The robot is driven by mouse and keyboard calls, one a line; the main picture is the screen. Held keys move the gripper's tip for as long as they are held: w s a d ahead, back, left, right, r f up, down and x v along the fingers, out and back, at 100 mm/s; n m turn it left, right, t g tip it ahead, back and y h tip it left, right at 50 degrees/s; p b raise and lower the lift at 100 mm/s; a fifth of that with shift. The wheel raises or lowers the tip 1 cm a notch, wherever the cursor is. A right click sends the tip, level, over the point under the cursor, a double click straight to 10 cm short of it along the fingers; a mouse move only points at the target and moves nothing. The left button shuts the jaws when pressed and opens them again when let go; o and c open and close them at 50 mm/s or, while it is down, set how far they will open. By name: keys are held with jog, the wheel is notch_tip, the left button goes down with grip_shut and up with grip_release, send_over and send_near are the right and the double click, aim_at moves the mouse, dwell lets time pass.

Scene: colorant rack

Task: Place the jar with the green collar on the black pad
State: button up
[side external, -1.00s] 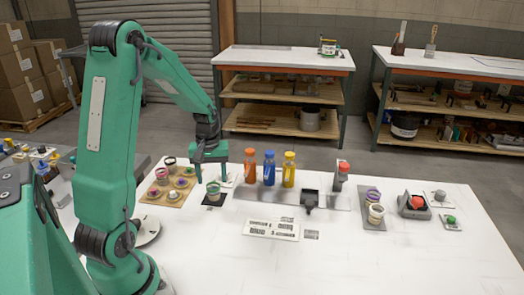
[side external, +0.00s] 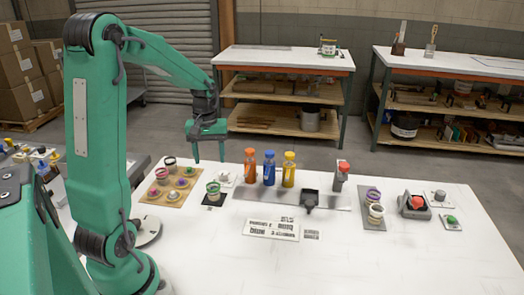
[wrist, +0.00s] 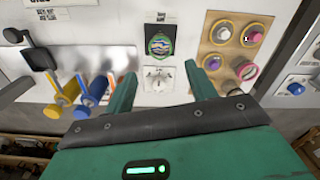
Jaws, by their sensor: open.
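The jar with the green collar (side external: 213,188) stands upright on the black pad (side external: 221,201) at the left of the white table. In the wrist view the jar (wrist: 160,44) sits near the middle of the black pad (wrist: 149,60), with dark pad showing around it. My gripper (side external: 209,154) is open and empty, well above the jar and clear of it. In the wrist view its two fingers (wrist: 160,74) are spread wide, with nothing between them but the table and a white dial plate (wrist: 158,79) below.
A tan board (side external: 155,200) with several jars and coloured caps lies left of the pad. Orange (side external: 250,166), blue (side external: 269,167) and yellow (side external: 289,169) bottles stand to the right. The table's front middle is mostly clear.

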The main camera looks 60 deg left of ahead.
jog(key=shift+d, duration=0.1)
jog(key=s+d+r+m+t, duration=0.2)
jog(key=s+d+r+m, duration=0.1)
jog(key=d, duration=0.4)
jog(key=s+d+r+m+t, duration=0.1)
jog(key=s+d+r+m, duration=0.2)
jog(key=d, duration=0.4)
jog(key=s+d+r+m+t, duration=0.2)
jog(key=s+d+r+m, duration=0.1)
jog(key=d+m, duration=0.3)
jog(key=shift+s+d+r+t, duration=0.15)
jog(key=shift+d+r+t, duration=0.15)
jog(key=shift+d+r, duration=0.7)
jog(key=shift+d+f, duration=0.1)
jog(key=shift+f, duration=0.05)
